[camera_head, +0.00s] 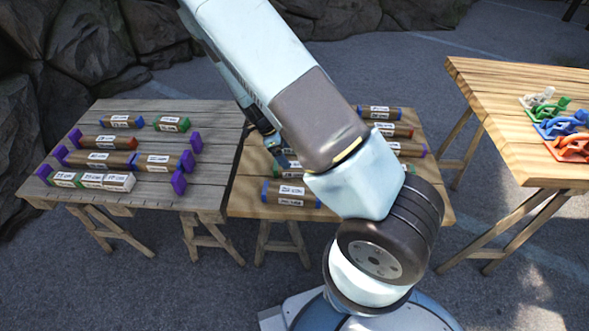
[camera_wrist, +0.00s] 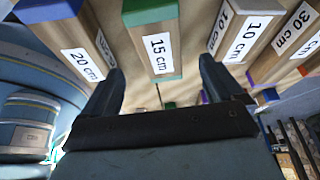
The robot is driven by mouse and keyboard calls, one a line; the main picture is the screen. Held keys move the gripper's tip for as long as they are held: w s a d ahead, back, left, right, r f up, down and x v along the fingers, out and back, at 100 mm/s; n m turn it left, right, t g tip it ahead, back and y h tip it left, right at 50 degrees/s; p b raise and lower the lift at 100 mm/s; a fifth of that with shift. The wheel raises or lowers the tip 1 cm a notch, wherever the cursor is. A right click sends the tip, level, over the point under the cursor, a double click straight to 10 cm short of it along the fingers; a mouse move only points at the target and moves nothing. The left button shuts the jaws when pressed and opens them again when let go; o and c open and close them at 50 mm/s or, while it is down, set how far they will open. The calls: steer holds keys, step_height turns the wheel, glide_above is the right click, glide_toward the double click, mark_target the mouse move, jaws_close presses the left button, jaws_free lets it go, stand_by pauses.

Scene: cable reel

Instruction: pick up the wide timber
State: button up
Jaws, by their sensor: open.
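Several brown timbers with coloured ends and white labels lie on the middle table (camera_head: 240,205). I cannot tell which one is the wide timber. My gripper (camera_head: 273,147) is over this table, partly hidden behind my arm. In the wrist view my gripper (camera_wrist: 161,66) is open with nothing held. A green-ended timber marked 15 cm (camera_wrist: 158,53) shows between and beyond its fingers. A blue-ended timber marked 20 cm (camera_wrist: 72,35) is to the left. A timber marked 10 cm (camera_wrist: 240,30) is to the right, with one marked 30 cm (camera_wrist: 297,30) beyond it.
The left table (camera_head: 215,125) holds rows of timbers (camera_head: 107,160) among purple blocks (camera_head: 179,184). The right table (camera_head: 490,95) holds coloured clamp-like items (camera_head: 560,125). Timbers lie close together around my gripper. Rocks (camera_head: 85,45) stand behind the left table.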

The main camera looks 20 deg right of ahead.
mark_target(293, 165)
steer(key=shift+x, duration=3.85)
steer(key=shift+s, duration=0.1)
steer(key=c, duration=1.2)
